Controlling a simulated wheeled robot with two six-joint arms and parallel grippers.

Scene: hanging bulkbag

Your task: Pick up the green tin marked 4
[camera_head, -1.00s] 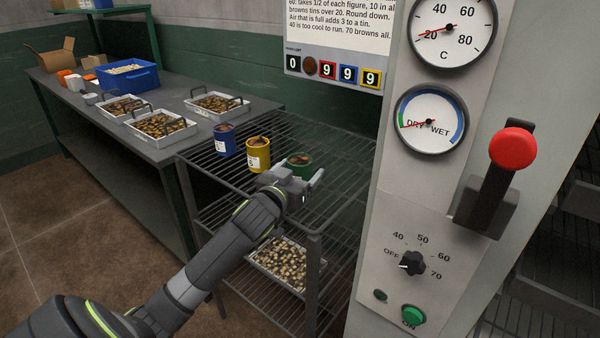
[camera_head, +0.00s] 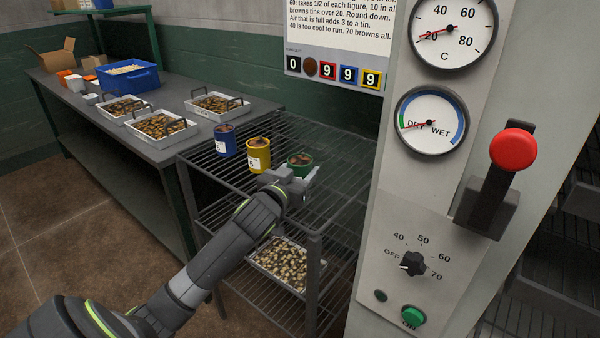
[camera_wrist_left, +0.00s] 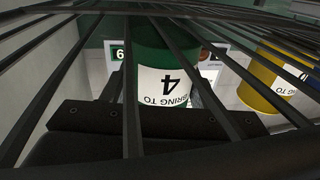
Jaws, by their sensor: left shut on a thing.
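The green tin (camera_head: 301,160) stands on the top of the wire rack (camera_head: 340,150), its open top showing brown contents. In the left wrist view the tin (camera_wrist_left: 164,45) appears upside down, with a white label reading 4. My left gripper (camera_head: 298,180) is at the tin's near side and shut on it, one finger on each side. In the head view the gripper hides the tin's lower part. I cannot tell whether the tin's base touches the rack. My right gripper is not in view.
A yellow tin (camera_head: 258,155) stands close to the left of the green one, with a blue tin (camera_head: 225,140) beyond it. Rack bars cross the left wrist view. A control panel (camera_head: 420,200) with a red-knobbed lever (camera_head: 513,149) stands to the right.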

